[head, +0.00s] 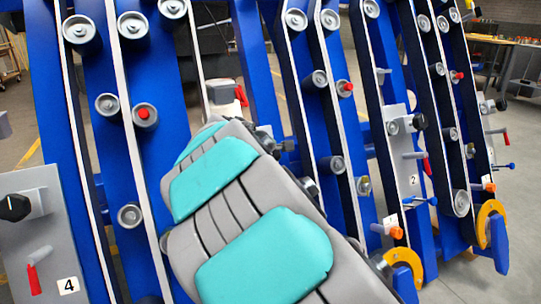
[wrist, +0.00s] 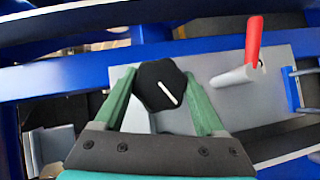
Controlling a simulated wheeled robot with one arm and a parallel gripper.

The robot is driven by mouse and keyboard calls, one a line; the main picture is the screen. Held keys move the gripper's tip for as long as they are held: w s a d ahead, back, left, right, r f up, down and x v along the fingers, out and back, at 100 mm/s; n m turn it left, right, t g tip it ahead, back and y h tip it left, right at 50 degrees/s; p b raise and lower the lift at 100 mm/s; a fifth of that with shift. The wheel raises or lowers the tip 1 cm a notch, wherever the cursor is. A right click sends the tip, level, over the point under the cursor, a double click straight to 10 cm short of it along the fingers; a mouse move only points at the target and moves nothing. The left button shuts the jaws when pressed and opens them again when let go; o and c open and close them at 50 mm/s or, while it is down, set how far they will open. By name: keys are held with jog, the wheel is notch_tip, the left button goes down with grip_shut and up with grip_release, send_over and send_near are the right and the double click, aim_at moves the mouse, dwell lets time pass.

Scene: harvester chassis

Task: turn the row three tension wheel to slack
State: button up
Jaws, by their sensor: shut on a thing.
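In the wrist view a black wheel (wrist: 158,80) with a white pointer line stands out from a grey plate (wrist: 230,97). The line slants toward the lower right. My gripper (wrist: 160,88) has its green fingers on the left and right sides of this wheel, shut on it. No slack mark or row number is visible in the wrist view. In the head view my grey and teal arm reaches away from me between the row 4 and row 2 panels. It hides the wheel and my fingers there.
A red-handled lever (wrist: 254,45) rises from the same plate, right of the wheel. Blue frame bars (wrist: 60,78) cross behind it. In the head view, the row 4 panel (head: 50,240) is at left, the row 2 panel (head: 405,150) at right. Rollers and belts stand close around my arm.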

jog(key=n+t+b, duration=0.1)
jog(key=n+t, duration=0.1)
jog(key=n+t+b, duration=0.1)
jog(key=n+b, duration=0.1)
jog(key=n, duration=0.1)
jog(key=shift+d+f+n+t+y, duration=0.1)
jog(key=shift+f+n+t+y, duration=0.1)
jog(key=shift+n+t+y, duration=0.15)
jog(key=shift+r+n+t+y+b, duration=0.1)
jog(key=shift+n+t+y+b, duration=0.15)
jog(key=shift+n+t+b, duration=0.65)
jog(key=shift+n+g, duration=0.25)
jog(key=o, duration=1.3)
jog(key=shift+s+r, duration=0.1)
